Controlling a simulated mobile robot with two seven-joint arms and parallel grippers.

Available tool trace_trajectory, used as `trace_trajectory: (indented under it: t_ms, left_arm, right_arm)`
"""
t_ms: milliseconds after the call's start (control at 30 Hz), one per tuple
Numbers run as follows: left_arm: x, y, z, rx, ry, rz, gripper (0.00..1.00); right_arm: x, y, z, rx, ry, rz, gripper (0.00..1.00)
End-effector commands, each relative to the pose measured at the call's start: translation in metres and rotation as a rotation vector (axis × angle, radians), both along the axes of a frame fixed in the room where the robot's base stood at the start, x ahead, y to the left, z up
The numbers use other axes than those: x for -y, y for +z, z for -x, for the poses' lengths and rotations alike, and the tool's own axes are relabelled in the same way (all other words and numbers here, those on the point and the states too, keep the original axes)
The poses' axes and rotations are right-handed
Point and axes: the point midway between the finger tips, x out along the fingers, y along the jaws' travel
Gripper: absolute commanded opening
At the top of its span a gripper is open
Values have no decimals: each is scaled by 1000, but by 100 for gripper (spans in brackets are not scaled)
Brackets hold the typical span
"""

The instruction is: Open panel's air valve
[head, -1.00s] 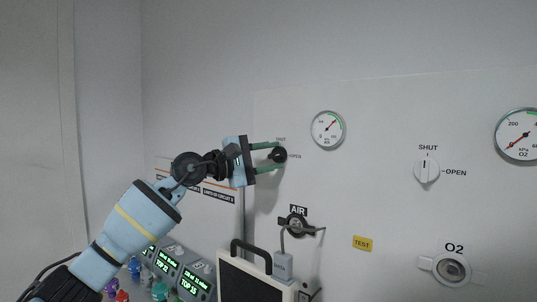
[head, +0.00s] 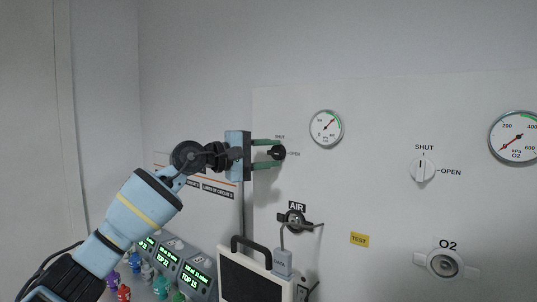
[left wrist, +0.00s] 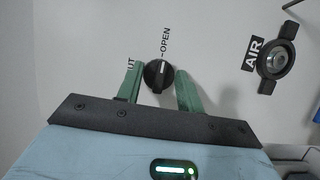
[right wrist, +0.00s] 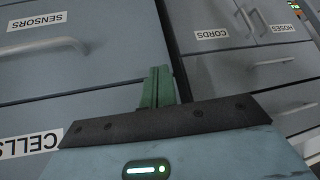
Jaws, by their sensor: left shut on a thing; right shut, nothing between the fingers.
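The panel's air valve is a small black knob (head: 277,153) with SHUT above it and OPEN at its right. In the left wrist view the knob (left wrist: 158,75) shows a white pointer line lying toward the OPEN label. My left gripper (head: 268,153) reaches it from the left, with one green finger above and one below. In the left wrist view the fingers (left wrist: 160,88) stand on either side of the knob, shut on it. My right gripper (right wrist: 158,85) is shut and empty in the right wrist view, and out of the head view.
Below the knob is the AIR outlet (head: 296,222) with a hose fitting. A gauge (head: 326,128) sits right of the knob. The O2 valve (head: 422,168) is white. A monitor (head: 250,275) stands below. Labelled drawers (right wrist: 80,50) lie before my right gripper.

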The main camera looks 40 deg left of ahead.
Motion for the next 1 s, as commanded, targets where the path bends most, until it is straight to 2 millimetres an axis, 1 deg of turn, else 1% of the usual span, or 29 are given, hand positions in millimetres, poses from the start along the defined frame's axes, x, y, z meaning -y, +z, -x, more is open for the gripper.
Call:
trace_trajectory:
  t_ms: [33,67,200,467,567,667,900,1000]
  left_arm:
    - [-1,1,0,3,2,-1,14]
    - [-1,1,0,3,2,-1,41]
    - [0,1,0,2,1,0,58]
    - [-1,0,0,1,1,0,58]
    - [-4,-1,4,0,2,1,58]
    - [-10,-2,15,-1,3,0,58]
    - [-26,-4,49,-4,3,-2,58]
    - [-32,-3,59,-1,3,0,58]
  right_arm:
    - [0,0,0,0,0,0,0]
    - [0,0,0,0,0,0,0]
    - [0,0,-1,2,1,0,0]
    - [0,1,-6,10,0,0,0]
    - [0,-2,-5,6,1,1,0]
    - [0,-6,-1,-2,0,0,0]
    - [0,-19,7,-25,2,1,0]
    - [-1,-22,10,-31,2,1,0]
